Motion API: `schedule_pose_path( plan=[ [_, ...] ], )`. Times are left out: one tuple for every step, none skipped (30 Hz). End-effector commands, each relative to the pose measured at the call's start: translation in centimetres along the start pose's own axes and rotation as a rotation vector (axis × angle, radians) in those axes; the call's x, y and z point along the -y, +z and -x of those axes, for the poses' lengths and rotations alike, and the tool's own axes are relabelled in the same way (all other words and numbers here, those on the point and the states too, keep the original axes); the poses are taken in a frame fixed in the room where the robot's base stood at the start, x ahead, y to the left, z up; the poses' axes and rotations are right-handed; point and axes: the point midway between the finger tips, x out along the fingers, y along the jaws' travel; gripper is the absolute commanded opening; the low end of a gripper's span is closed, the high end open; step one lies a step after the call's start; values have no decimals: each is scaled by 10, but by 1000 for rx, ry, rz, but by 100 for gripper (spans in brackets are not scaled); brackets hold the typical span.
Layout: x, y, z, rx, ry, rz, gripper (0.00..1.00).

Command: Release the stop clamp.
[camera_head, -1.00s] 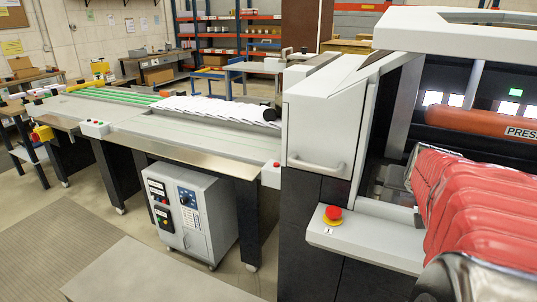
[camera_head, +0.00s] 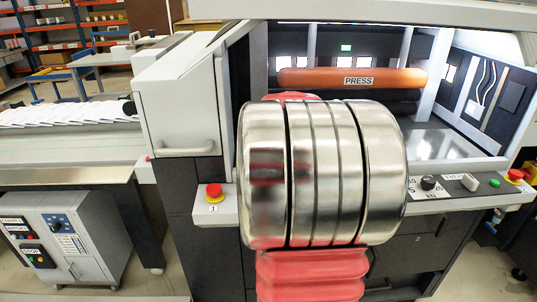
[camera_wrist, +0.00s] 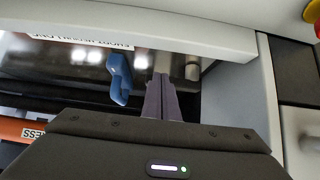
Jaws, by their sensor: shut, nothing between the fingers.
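My gripper (camera_wrist: 162,78) is shut and empty in the wrist view, its two dark fingers together, reaching into the press bay under a pale edge. A blue lever-like part (camera_wrist: 120,78), possibly the stop clamp's handle, stands just left of the fingers, apart from them. A short grey post (camera_wrist: 192,70) is just to their right. In the head view my metal and red arm covers the middle of the press, and the gripper and blue part are hidden.
The orange PRESS roller (camera_head: 352,77) spans the bay. A red stop button (camera_head: 214,190) is on the front ledge, left of my arm. A control strip (camera_head: 440,186) with a knob and buttons is at the right. The grey side cover (camera_head: 185,95) stands left.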

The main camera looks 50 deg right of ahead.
Motion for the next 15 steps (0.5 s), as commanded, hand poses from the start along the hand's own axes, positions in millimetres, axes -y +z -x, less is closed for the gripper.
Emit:
schedule_pose_path(
  plan=[
    [0,-2,-3,2,0,0,0],
    [0,-3,-4,1,0,0,0],
    [0,-4,-6,1,0,0,0],
    [0,-5,-6,0,0,0,0],
    [0,-6,-6,0,0,0,0],
    [0,-6,-7,0,0,0,0],
    [0,-6,-7,0,0,0,0],
    [0,-6,-7,0,0,0,0],
    [0,-6,-7,0,0,0,0],
    [0,-6,-7,1,0,0,0],
    [0,-6,-7,1,0,-1,0],
    [0,-6,-7,1,0,-1,0],
    [0,-6,-7,1,1,-1,0],
    [-4,-8,-10,1,1,-3,0],
    [-2,-7,-9,1,1,-2,0]
  ],
)
